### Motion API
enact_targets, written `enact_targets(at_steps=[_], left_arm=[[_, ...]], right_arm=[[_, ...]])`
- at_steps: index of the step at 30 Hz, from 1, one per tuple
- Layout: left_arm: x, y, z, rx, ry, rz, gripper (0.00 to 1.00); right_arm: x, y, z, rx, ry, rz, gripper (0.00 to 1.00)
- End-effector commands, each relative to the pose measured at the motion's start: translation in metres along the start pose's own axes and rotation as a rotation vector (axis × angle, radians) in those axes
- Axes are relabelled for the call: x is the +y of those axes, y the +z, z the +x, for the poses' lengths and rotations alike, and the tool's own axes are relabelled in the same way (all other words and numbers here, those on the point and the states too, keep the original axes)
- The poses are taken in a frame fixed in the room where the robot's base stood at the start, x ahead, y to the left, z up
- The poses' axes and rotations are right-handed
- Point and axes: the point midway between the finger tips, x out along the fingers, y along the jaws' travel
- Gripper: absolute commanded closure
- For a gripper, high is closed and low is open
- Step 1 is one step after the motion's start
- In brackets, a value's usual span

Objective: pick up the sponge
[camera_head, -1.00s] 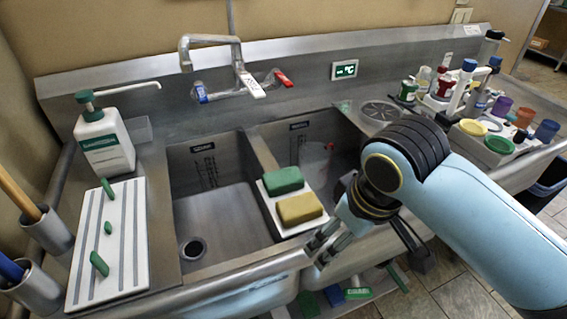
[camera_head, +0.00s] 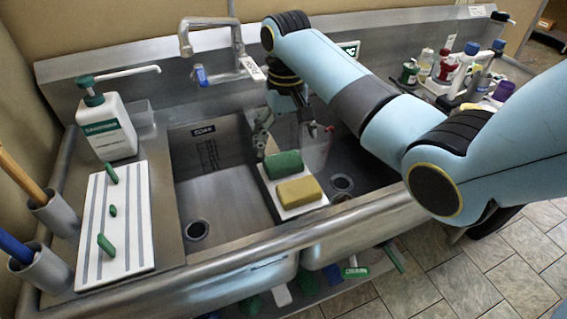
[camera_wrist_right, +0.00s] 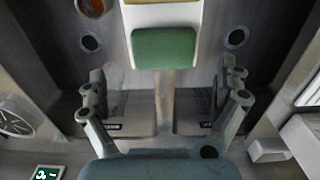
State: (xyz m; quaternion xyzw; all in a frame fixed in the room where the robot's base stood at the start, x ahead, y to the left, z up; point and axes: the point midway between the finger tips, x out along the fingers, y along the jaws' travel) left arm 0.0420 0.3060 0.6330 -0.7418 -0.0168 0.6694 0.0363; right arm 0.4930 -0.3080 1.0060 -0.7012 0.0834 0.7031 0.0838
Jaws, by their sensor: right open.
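A green sponge (camera_head: 283,164) and a yellow sponge (camera_head: 299,191) lie side by side on a white tray (camera_head: 266,187) that sits across the divider between the two sink basins. My right gripper (camera_head: 286,136) hangs fingers down just behind the green sponge, above the divider. In the right wrist view its fingers (camera_wrist_right: 163,84) are spread wide and empty, with the green sponge (camera_wrist_right: 164,48) ahead of the gap between them. The yellow sponge is mostly cut off at that view's top edge. My left gripper is not in view.
A faucet (camera_head: 212,76) stands behind the sink, close to my right arm. A soap bottle (camera_head: 106,128) and a striped white board (camera_head: 112,225) are at the left. Several bottles and jars stand at the right. The left basin (camera_head: 222,195) is empty.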

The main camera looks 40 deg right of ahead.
Motion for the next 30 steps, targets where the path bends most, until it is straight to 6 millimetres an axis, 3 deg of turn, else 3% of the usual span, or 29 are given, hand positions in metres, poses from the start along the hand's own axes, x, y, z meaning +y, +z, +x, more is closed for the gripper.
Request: enact_targets(at_steps=[8,15,24,30], left_arm=[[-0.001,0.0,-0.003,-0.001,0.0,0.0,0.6],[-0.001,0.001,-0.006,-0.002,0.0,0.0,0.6],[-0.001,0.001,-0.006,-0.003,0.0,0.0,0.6],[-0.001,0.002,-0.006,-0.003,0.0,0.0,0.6]], right_arm=[[-0.002,0.0,0.027,0.0,0.0,0.0,0.0],[-0.004,-0.002,0.063,0.001,0.0,-0.001,0.0],[-0.005,-0.002,0.07,0.004,0.0,-0.002,0.0],[-0.004,-0.002,0.07,0.004,0.0,-0.002,0.25]])
